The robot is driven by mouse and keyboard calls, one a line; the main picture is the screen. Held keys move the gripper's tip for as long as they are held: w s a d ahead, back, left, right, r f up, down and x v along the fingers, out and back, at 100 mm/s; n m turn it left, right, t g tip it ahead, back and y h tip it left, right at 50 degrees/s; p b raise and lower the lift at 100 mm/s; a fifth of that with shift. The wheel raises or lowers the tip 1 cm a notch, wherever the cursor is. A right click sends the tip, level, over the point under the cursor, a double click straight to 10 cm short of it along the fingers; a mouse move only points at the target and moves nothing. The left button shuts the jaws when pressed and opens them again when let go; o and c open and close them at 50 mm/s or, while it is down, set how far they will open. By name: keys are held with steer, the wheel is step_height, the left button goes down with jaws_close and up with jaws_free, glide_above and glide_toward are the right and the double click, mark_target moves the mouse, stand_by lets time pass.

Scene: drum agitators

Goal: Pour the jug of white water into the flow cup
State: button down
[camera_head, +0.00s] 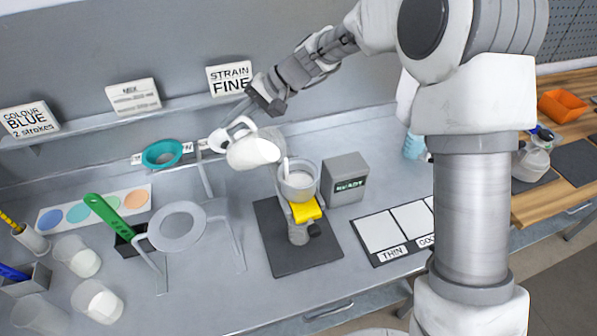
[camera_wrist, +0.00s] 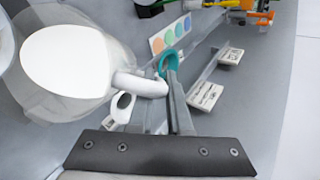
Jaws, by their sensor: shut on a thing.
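The clear jug (camera_head: 253,152) of white water is tipped to the right, beside and above the flow cup. My gripper (camera_head: 246,112) is shut on its handle; in the wrist view my gripper (camera_wrist: 164,92) also closes on the white handle (camera_wrist: 138,84). The jug (camera_wrist: 66,62) there shows a broad white liquid surface. The flow cup (camera_head: 305,184) is a clear cup on a stand with a yellow part (camera_head: 305,211) below. A white streak runs from near the jug's lip into the cup; it looks like liquid pouring. The level inside the cup is hard to tell.
A grey box reading READY (camera_head: 347,180) stands close right of the cup. A dark mat (camera_head: 290,255) lies under the stand. A grey ring stand (camera_head: 177,227) and teal ring (camera_head: 162,153) are left. Cups with white liquid (camera_head: 98,302) stand front left.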

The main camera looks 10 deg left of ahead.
steer(key=shift+d+r+y+b, duration=0.15)
steer(key=shift+r+y+b, duration=0.15)
steer(key=shift+r+b, duration=0.25)
stand_by(0.9)
steer(key=p, duration=0.2)
steer(key=shift+a+p, duration=0.25)
steer(key=shift+p, duration=0.05)
steer(key=f+h, duration=0.1)
steer(key=a+f+h, duration=0.1)
steer(key=f, duration=0.1)
steer(key=w+a+f+h, duration=0.1)
steer(key=f+h, duration=0.1)
steer(key=shift+a+f+m+g, duration=0.1)
steer(key=shift+m+g, duration=0.2)
steer(key=shift+g, duration=0.1)
steer(key=w+a+f+m+g+h, duration=0.1)
steer(key=a+f+h, duration=0.3)
steer(key=f, duration=0.3)
steer(key=shift+w+g+h, duration=0.25)
steer(key=shift+g+h, duration=0.05)
steer(key=shift+h, duration=0.3)
steer(key=shift+a+f, duration=0.15)
steer(key=shift+f, duration=0.1)
steer(key=shift+s, duration=0.15)
